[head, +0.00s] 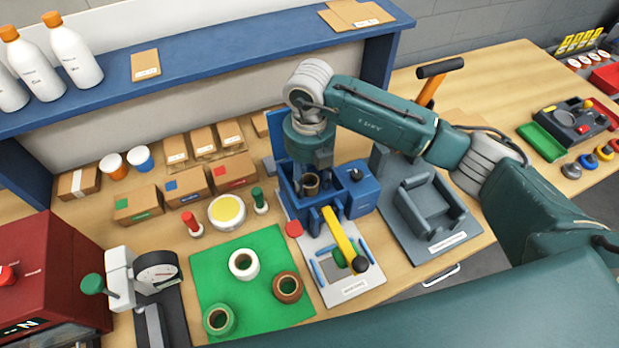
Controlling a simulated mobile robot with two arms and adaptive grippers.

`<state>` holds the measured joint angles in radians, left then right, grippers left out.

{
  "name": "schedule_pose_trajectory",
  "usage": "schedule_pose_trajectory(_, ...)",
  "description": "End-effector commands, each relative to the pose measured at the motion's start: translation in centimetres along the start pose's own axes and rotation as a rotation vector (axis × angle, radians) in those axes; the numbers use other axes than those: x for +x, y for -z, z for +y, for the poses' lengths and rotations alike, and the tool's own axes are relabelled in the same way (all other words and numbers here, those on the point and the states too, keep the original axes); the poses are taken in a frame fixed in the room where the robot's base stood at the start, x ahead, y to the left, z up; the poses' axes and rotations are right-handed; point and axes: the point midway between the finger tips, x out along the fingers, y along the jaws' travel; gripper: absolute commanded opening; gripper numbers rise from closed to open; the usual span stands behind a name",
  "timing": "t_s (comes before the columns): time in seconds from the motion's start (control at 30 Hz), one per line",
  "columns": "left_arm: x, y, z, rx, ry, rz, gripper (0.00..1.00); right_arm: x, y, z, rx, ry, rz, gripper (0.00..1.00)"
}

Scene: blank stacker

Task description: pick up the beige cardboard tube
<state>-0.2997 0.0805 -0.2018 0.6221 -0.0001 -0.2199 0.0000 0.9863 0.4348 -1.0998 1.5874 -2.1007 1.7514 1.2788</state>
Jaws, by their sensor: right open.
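My right gripper (310,168) points down over the blue stacker machine (366,192), at its open-topped blue holder. Its jaws are open. A brownish-beige tube (311,184) stands in the holder just below the fingers; whether the fingers touch it cannot be told. On the green mat (265,248) stand a white tube (243,265), a brown tube (288,288) and a green tube (219,321), all upright and apart from my gripper. My left gripper is not in view.
A yellow lever (340,234) rises at the front of the machine. Small boxes (185,185) and a yellow-topped round tin (227,210) stand to the left. A grey fixture (428,205) stands to the right. A blue shelf (210,65) runs behind.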

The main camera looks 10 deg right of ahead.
Motion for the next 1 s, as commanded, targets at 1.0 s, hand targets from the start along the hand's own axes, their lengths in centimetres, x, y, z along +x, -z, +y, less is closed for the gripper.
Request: schedule_pose_trajectory(1.0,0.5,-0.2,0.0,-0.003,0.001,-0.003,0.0,-0.9,-0.1,0.1,0.0,-0.002,-0.003,0.23)
